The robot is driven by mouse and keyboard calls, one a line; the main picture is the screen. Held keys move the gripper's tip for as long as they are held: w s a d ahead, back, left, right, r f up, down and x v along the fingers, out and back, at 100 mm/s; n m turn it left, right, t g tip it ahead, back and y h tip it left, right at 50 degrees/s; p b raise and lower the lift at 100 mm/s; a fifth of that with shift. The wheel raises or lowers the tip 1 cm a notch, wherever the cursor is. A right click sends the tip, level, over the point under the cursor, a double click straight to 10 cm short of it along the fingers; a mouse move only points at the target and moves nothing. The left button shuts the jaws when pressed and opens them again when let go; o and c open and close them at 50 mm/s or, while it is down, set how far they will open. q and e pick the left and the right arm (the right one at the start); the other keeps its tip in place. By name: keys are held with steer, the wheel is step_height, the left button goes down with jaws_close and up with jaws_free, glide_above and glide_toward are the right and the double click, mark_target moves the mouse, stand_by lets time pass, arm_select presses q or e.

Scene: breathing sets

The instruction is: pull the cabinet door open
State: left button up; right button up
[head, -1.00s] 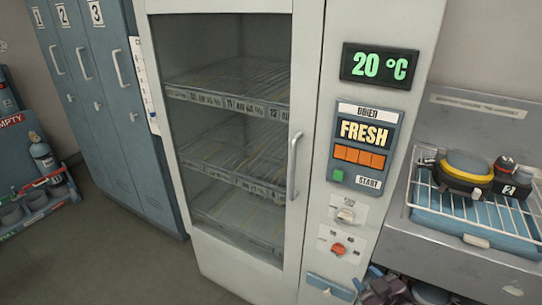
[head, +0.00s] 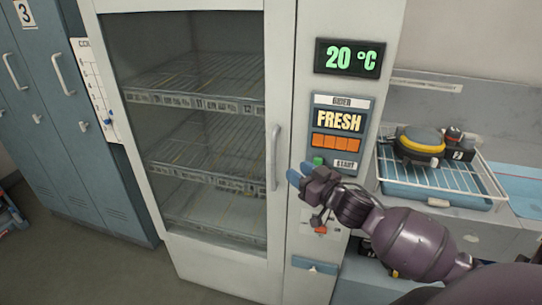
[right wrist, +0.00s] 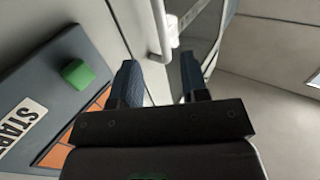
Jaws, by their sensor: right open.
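The white drying cabinet's door (head: 185,262) has a dark glass pane and looks shut. Its vertical white handle (head: 273,158) is on the door's right side. Wire shelves (head: 205,138) show through the glass. My right gripper (head: 298,172) is open and empty, just right of the handle, in front of the control panel. In the right wrist view, the handle (right wrist: 164,28) is ahead of the open fingers (right wrist: 160,85), apart from them. My left gripper is not in view.
The control panel with a green start button (head: 318,161) is close to my right gripper. Blue lockers (head: 70,130) stand at the left. A counter with a wire rack (head: 470,185) is at the right.

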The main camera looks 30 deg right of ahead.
mark_target(275, 157)
steer(key=w, duration=0.3)
steer(key=w+a, duration=0.1)
steer(key=w, duration=0.6)
steer(key=shift+w+a, duration=0.1)
steer(key=shift+a, duration=0.1)
jaws_close()
